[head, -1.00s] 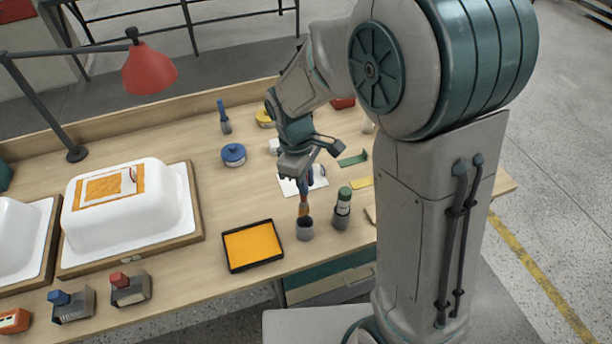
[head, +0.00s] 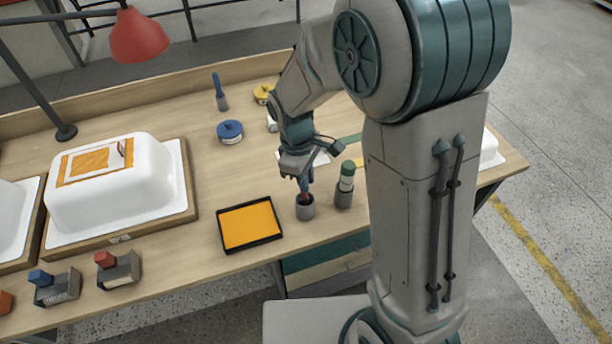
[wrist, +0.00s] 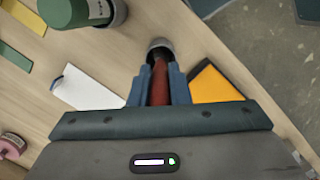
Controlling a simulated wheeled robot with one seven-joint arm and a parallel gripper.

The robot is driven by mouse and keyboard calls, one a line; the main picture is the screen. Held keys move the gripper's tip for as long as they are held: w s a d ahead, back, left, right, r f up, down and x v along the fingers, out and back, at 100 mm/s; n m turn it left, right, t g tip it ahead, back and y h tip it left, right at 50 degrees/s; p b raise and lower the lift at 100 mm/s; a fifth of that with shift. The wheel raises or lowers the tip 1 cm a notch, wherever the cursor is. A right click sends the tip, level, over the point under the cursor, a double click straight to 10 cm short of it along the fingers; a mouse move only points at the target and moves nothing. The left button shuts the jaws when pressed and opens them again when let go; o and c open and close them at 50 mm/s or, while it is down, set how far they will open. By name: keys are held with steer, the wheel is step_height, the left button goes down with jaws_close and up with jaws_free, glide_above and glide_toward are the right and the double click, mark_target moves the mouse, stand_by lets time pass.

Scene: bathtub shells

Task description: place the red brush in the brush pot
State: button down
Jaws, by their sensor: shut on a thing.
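The brush pot (head: 305,210) is a small grey cup near the table's front edge, right of the orange tray. My gripper (head: 303,180) is right above it and shut on the red brush (head: 306,193). The brush points down with its lower end inside the pot's mouth. In the wrist view the red handle (wrist: 159,85) lies between the two blue fingers of my gripper (wrist: 160,88), and the pot's rim (wrist: 160,45) surrounds its far end. Whether the brush touches the pot's bottom is hidden.
A green-capped bottle in a grey holder (head: 345,187) stands close right of the pot. The orange tray (head: 222,238) lies to the left. A white tub shell (head: 110,200) sits farther left, with a red lamp (head: 139,36) behind. Mid-table is fairly clear.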

steer(key=c, duration=1.3)
jaws_free()
steer(key=shift+a, duration=0.1)
steer(key=shift+w+a, duration=0.4)
steer(key=shift+a, duration=0.15)
